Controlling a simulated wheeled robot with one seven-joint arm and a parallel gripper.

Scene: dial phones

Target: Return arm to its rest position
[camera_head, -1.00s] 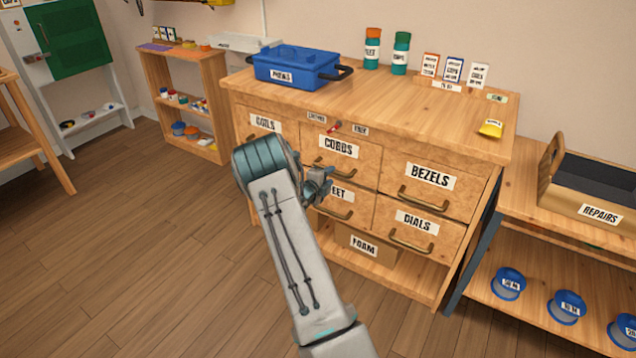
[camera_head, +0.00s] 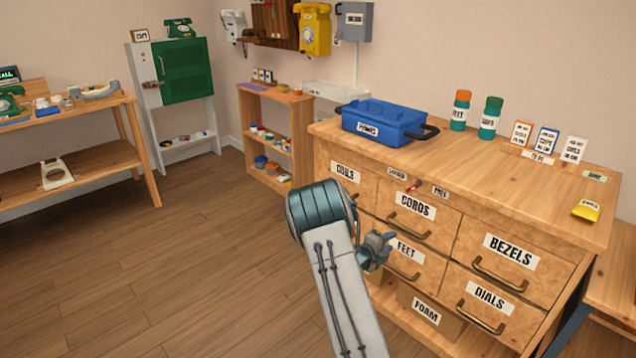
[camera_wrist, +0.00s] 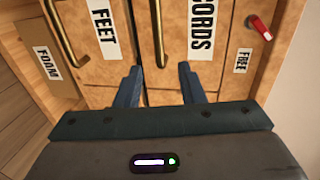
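My arm reaches up from the bottom of the head view, its bulky grey-teal wrist in front of the wooden drawer cabinet (camera_head: 450,180). My gripper (camera_head: 384,243) shows small at the wrist's right side, before the CORDS (camera_head: 411,215) and FEET (camera_head: 404,257) drawers. In the wrist view, my gripper's two fingers (camera_wrist: 160,85) are spread apart with nothing between them. They point at the drawer fronts, between the FEET label (camera_wrist: 103,33) and the CORDS label (camera_wrist: 203,28). I cannot tell the exact gap to the drawers.
A blue bin (camera_head: 383,122), bottles (camera_head: 490,118) and cards stand on the cabinet top. A red-handled piece (camera_head: 415,185) sticks out above the CORDS drawer. A low shelf (camera_head: 277,135), a green-doored cabinet (camera_head: 183,72) and a workbench (camera_head: 75,107) stand left. The floor (camera_head: 180,250) left of my arm is clear.

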